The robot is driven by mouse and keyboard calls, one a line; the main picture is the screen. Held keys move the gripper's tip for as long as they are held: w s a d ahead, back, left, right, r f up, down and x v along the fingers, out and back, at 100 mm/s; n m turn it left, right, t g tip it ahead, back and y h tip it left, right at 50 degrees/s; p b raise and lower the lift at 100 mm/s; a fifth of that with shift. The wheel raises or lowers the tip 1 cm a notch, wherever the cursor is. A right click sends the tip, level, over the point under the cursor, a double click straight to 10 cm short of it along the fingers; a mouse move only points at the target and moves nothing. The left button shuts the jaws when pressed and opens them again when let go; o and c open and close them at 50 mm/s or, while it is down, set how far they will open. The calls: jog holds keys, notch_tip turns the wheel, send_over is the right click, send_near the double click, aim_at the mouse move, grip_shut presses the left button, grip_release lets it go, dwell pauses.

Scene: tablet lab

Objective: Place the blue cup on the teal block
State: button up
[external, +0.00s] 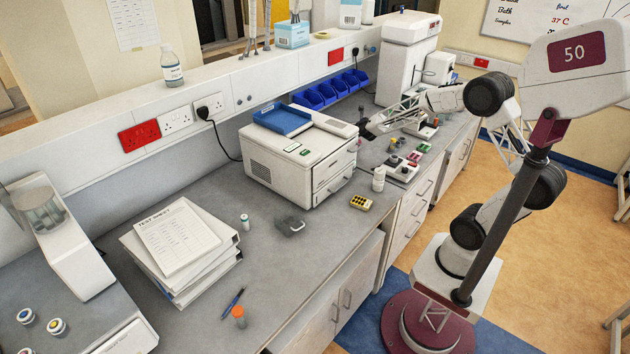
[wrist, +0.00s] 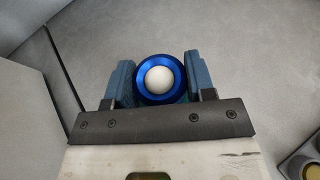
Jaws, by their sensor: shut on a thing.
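The blue cup (wrist: 178,92) is a round blue ring seen from above in the wrist view, with a pale ball-like thing inside it. My gripper (wrist: 160,76) is shut on it, one blue-grey finger on each side. In the external view my gripper (external: 366,130) reaches over the bench just behind the white boxy machine. I cannot make out the cup there. I cannot pick out the teal block for sure in either view. What lies directly under the cup is hidden by the cup and fingers.
The white machine (external: 322,170) with a blue tray (external: 283,121) on top stands beside my gripper. Grey bench surface around the cup looks clear in the wrist view.

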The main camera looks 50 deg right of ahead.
jog(key=shift+f, duration=0.1)
jog(key=o, duration=0.9)
jog(key=shift+o, duration=0.2)
jog(key=shift+s+a+r, duration=0.35)
jog(key=shift+s+r, duration=0.15)
jog(key=shift+s, duration=0.1)
jog(key=v, duration=1)
jog(key=shift+s+a, duration=0.15)
jog(key=shift+r, duration=0.1)
